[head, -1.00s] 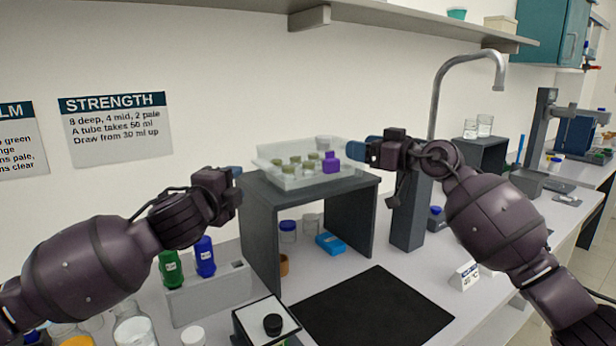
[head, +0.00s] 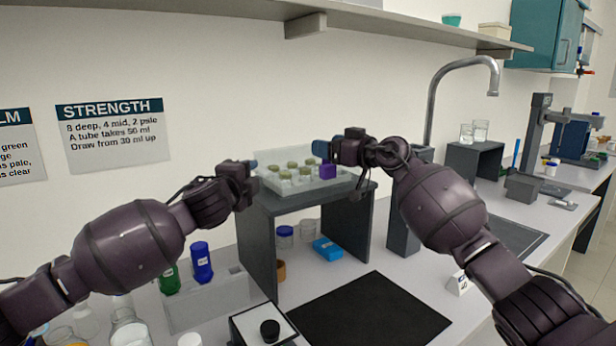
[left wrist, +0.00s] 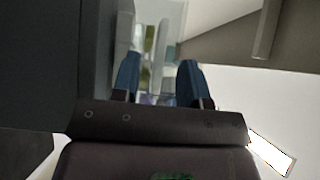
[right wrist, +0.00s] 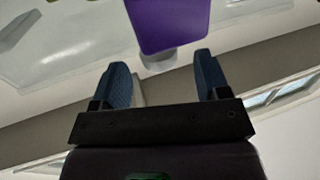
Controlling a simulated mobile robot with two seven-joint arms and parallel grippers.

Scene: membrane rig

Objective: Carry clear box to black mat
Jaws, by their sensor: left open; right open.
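The clear box (head: 300,186) sits on top of the dark grey stand and holds several jars with olive-green lids and a purple item (head: 328,170) at its right end. The black mat (head: 372,312) lies flat on the bench in front of the stand. My left gripper (head: 254,166) is open at the box's left end; its blue fingers show in the left wrist view (left wrist: 160,85), with part of the box between and beyond them. My right gripper (head: 320,150) is open at the box's right end, close to the purple item, which also shows in the right wrist view (right wrist: 168,22). Contact cannot be told.
The stand (head: 258,245) has jars and a blue item (head: 327,249) beneath it. A rack (head: 207,302) with green and blue bottles is left of the mat. A white-topped device with a black knob (head: 270,331) borders the mat. A tap (head: 432,100) stands right; a shelf hangs above.

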